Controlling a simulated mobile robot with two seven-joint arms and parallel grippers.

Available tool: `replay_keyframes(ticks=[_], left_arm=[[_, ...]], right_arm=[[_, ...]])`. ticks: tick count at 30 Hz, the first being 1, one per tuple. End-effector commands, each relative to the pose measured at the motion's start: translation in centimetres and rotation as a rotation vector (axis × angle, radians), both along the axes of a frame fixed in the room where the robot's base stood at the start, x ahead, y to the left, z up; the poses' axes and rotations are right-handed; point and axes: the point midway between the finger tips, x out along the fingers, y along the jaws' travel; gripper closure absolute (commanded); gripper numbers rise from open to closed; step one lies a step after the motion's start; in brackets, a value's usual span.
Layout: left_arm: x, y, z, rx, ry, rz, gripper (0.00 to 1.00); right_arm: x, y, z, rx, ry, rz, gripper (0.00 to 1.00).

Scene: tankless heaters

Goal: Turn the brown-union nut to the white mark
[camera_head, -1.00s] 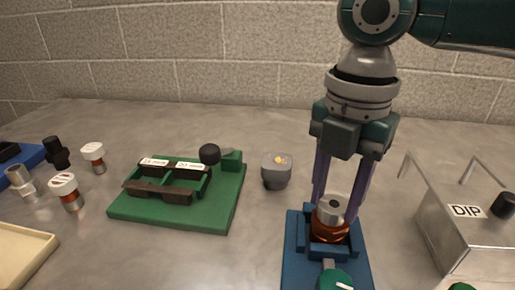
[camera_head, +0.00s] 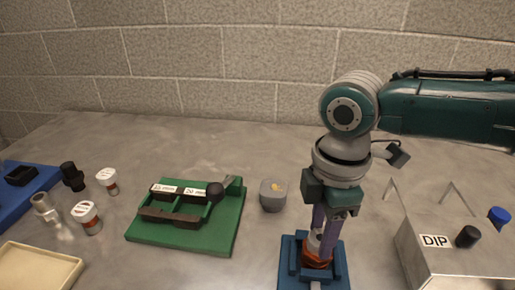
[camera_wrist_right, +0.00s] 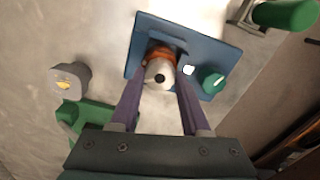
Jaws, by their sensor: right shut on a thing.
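The brown union (camera_head: 317,258) stands upright in the blue fixture (camera_head: 287,268), a silver nut (camera_head: 314,240) at its top. In the right wrist view the nut (camera_wrist_right: 159,73) shows end-on with a dark central hole, above the brown body (camera_wrist_right: 160,53). My right gripper (camera_head: 319,236) points down over the fixture and is shut on the nut, a purple finger on either side. A small white mark (camera_wrist_right: 188,70) shows beside the green knob (camera_wrist_right: 212,82) on the fixture. The fingers hide part of the nut in the head view. My left gripper is not in view.
A grey cup-like part (camera_head: 273,195) stands left of the fixture. A green board (camera_head: 220,235) with dark blocks lies further left. A metal box labelled DIP (camera_head: 435,241) stands close on the right. White-capped parts (camera_head: 86,212) and a cream tray (camera_head: 40,262) are at far left.

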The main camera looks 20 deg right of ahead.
Motion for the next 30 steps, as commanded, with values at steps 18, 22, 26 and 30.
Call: replay_keyframes(ticks=[18,22,26,30], left_arm=[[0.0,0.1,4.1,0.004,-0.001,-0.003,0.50],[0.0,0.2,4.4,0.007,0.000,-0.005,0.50],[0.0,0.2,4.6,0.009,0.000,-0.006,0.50],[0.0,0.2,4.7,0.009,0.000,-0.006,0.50]], right_arm=[[0.0,0.1,0.2,0.002,0.001,-0.501,1.00],[0.0,0.1,0.1,0.003,0.002,-0.558,1.00],[0.0,0.1,0.1,0.001,0.000,-0.595,1.00],[0.0,0.1,0.1,0.002,0.000,-0.616,1.00]])
